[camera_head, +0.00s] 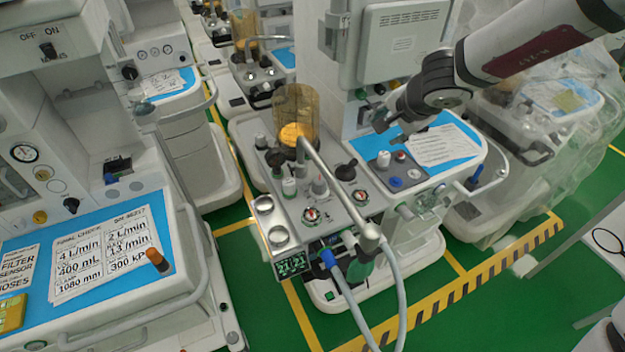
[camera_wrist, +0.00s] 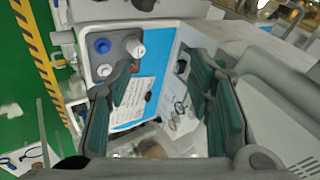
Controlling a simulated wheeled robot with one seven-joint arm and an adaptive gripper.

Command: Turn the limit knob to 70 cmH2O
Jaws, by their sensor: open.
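On the middle cart, a small grey panel (camera_head: 380,172) carries a white knob (camera_head: 383,159), a small red-topped knob (camera_head: 400,155) and a blue knob (camera_head: 396,182). No label or scale is readable, so I cannot tell which is the limit knob. In the wrist view the white knob (camera_wrist: 135,48) stands upper left of centre, near the left finger, with the blue knob (camera_wrist: 102,45) further left. My gripper (camera_head: 388,132) is above and behind this panel, apart from the knobs. Its two green-padded fingers (camera_wrist: 158,68) are open and empty.
A printed sheet (camera_head: 440,145) lies on the blue top right of the panel. A grey tube arm (camera_head: 335,190) and an amber cylinder (camera_head: 296,115) stand to the left. A monitor (camera_head: 402,45) rises behind. A plastic-covered cart (camera_head: 545,110) stands at right.

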